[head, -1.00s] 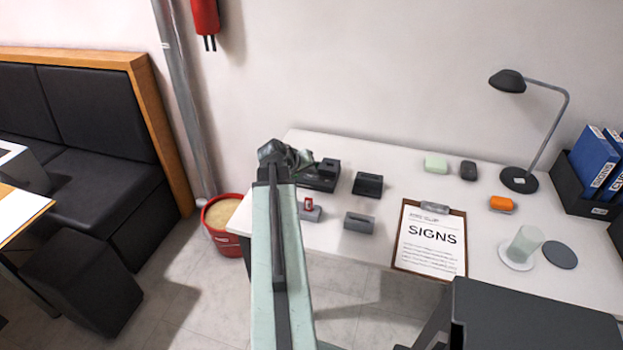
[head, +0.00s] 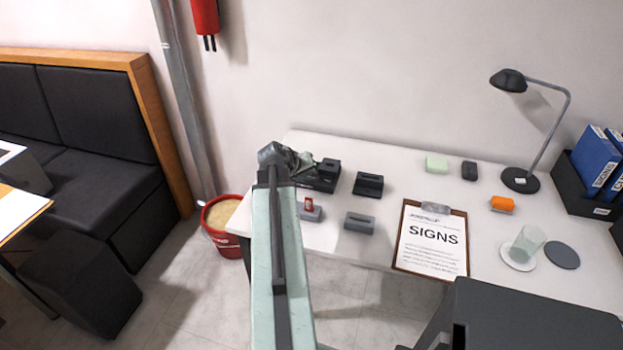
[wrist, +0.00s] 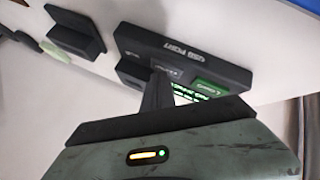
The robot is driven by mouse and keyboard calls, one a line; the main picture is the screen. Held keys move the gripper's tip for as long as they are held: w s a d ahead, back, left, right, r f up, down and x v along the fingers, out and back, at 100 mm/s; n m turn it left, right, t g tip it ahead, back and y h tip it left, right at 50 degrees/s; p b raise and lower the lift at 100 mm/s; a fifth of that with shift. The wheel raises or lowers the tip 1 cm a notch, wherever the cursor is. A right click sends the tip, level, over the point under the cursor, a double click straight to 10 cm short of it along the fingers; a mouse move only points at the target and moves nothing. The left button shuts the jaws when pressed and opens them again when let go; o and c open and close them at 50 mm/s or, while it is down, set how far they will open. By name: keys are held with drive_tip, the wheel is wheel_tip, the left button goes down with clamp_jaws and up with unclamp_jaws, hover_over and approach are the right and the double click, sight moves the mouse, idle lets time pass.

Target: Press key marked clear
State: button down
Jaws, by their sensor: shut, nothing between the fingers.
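The dark laser marker (head: 318,182) stands at the desk's left end in the head view, partly hidden behind my wrist. In the wrist view the marker (wrist: 215,68) appears turned, with a "USB PORT" label, a green key (wrist: 208,89), a dark key with small light lettering (wrist: 166,71) and part of a lit green display (wrist: 183,98). The key lettering is too small to read surely, so I cannot tell which is marked clear. My gripper (wrist: 158,88) is shut and empty, its fingers over the marker's face between dark key and display. Contact cannot be told.
Dark blocks (head: 368,184) and grey blocks (head: 359,223) sit right of the marker. A grey stand with a red part (head: 309,207) is near the front edge. A clipboard (head: 432,240), a glass (head: 527,243) and a lamp (head: 520,180) are further right. A red bucket (head: 222,243) stands below left.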

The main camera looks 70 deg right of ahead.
sight(309, 179)
idle(0.4)
drive_tip(key=shift+r+p, duration=0.8)
drive_tip(key=shift+p, duration=0.05)
wheel_tip(309, 179, up, 5)
drive_tip(key=p, duration=0.5)
idle(0.3)
drive_tip(key=shift+w, duration=0.1)
